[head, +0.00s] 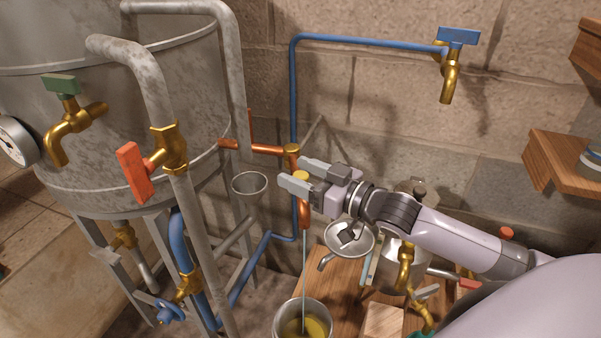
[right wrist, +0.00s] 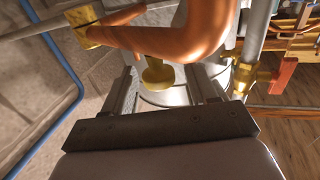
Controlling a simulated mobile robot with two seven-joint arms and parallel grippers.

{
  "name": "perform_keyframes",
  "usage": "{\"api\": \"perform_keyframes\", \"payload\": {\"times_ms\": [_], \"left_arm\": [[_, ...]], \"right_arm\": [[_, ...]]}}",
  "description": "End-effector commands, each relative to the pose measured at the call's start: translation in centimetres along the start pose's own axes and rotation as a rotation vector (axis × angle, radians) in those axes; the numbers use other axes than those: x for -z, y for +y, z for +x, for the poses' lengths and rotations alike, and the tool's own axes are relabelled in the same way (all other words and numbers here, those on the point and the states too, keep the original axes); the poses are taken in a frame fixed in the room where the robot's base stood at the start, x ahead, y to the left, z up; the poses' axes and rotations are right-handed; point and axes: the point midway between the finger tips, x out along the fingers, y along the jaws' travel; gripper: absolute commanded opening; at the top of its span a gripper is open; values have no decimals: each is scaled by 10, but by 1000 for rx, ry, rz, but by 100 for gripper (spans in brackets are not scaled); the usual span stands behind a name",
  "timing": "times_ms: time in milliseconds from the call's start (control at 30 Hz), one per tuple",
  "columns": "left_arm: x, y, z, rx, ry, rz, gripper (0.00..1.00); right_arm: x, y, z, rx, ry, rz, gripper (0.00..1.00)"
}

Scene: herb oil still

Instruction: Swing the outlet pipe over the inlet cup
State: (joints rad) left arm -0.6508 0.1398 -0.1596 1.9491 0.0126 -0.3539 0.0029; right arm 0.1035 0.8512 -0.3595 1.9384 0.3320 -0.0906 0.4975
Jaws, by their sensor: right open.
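The copper outlet pipe (head: 305,214) runs from a brass joint (head: 291,149) and bends down at its end. A thin stream falls from it into a metal bucket (head: 278,323) holding yellow liquid. The inlet cup (head: 250,184), a grey funnel, stands to the left of the outlet. My right gripper (head: 302,177) is open around a brass knob on the pipe. In the right wrist view the brass knob (right wrist: 157,74) sits between the spread fingers, below the copper pipe (right wrist: 165,40); I cannot tell whether they touch it. My left gripper is not in view.
The grey still tank (head: 200,80) with its pipes and an orange-handled valve (head: 135,172) stands at the left. A blue pipe (head: 293,90) runs up the stone wall behind the outlet. A wooden bench (head: 340,270) with a round metal dish (head: 349,238) lies below my right arm.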

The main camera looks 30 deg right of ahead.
Motion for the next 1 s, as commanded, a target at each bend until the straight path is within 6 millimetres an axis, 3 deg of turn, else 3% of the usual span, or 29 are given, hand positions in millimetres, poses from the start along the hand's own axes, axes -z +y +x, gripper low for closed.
{"api": "perform_keyframes", "payload": {"times_ms": [333, 500, 1000], "left_arm": [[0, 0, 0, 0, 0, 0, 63], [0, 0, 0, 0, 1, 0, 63], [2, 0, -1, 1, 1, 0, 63]], "right_arm": [[-1, 0, 2, 0, -1, 0, 54], [0, 0, 2, 0, -1, 0, 0], [0, 7, -5, 63, -3, -7, 0]]}}
